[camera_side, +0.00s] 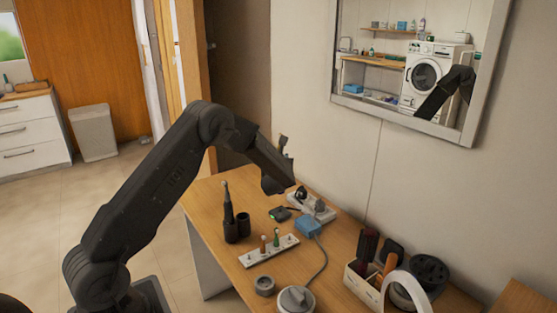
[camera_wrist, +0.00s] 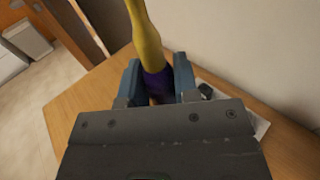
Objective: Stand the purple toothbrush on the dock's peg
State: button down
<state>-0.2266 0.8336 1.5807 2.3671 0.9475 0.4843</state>
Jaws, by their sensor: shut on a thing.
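In the wrist view my gripper (camera_wrist: 159,78) is shut on a two-coloured toothbrush (camera_wrist: 147,42). Its long part is yellow, and it is purple (camera_wrist: 157,84) between the blue-grey jaws. Its top runs out of the frame and its lower end is hidden behind my gripper body. In the side view my gripper (camera_side: 278,183) is above the far part of the table, and the toothbrush cannot be made out there. A round pale base (camera_side: 296,299) with a grey cable, seemingly the dock, sits at the near table edge, well away from my gripper. Its peg is not clear.
A white rack (camera_side: 268,251) with small brush heads is mid-table. A dark upright brush (camera_side: 228,207) and dark cup (camera_side: 243,224) stand left of it. A blue adapter (camera_side: 308,226), white power strip (camera_side: 321,209), grey ring (camera_side: 264,285) and filled organiser (camera_side: 360,287) are nearby.

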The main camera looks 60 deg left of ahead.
jog(key=shift+f, duration=0.1)
jog(key=shift+f, duration=4)
jog(key=c, duration=0.8)
grip_release()
jog(key=v, duration=1.3)
jog(key=shift+s+d, duration=0.25)
jog(key=shift+s, duration=0.1)
